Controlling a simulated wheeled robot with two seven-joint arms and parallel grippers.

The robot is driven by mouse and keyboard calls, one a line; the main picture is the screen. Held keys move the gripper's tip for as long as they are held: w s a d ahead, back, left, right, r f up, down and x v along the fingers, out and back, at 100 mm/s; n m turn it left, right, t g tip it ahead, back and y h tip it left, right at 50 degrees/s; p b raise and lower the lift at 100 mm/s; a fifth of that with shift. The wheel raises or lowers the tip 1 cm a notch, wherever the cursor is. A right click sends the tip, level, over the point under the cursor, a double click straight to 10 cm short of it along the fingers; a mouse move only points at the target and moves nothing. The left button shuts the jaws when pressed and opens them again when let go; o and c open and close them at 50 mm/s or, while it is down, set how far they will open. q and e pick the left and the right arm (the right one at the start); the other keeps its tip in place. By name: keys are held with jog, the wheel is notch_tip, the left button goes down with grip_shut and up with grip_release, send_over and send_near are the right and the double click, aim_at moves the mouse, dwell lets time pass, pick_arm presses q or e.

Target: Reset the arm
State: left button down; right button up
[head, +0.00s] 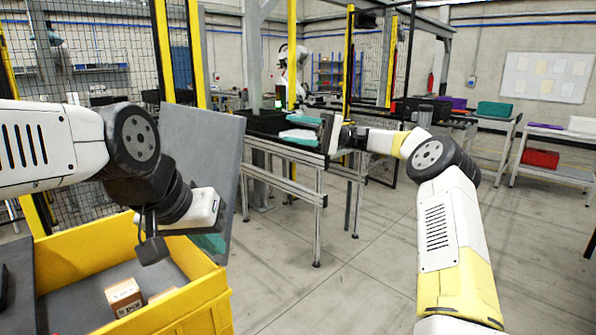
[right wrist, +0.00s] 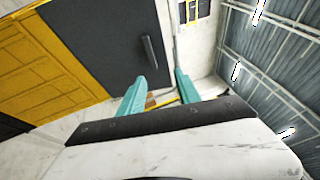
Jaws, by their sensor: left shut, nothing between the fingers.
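My left gripper (head: 210,243) hangs over the right end of the yellow crate, in front of an upright grey panel. Its teal fingers are shut and empty, and partly hidden by the wrist. My right arm reaches forward from the lower right. My right gripper (head: 300,128) is held out at the metal-framed table, its two teal fingers apart. In the right wrist view the fingers of my right gripper (right wrist: 160,90) are also apart, with nothing seen between them.
The yellow crate (head: 195,290) at lower left holds a cardboard box (head: 123,297) and part of another. The grey panel (head: 200,140) stands at its far side. The metal-framed table (head: 318,200) stands in the middle. Floor between the crate and my right arm is clear.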

jog(key=s+a+f+m+t+h, duration=0.1)
jog(key=s+a+f+t+h, duration=0.2)
jog(key=s, duration=0.4)
jog(key=s+a+m+t+h, duration=0.1)
jog(key=s+a+t+h, duration=0.1)
jog(key=s+h, duration=0.45)
jog(key=s+d+f+t+h, duration=0.3)
jog(key=s+d+f+t, duration=0.1)
jog(key=s+d, duration=0.6)
jog(key=s+d+f+t+h, duration=0.4)
jog(key=s+d, duration=0.6)
jog(key=shift+s+f+m+t, duration=0.25)
jog(key=shift+f+m+t, duration=0.05)
jog(key=shift+m+t, duration=0.1)
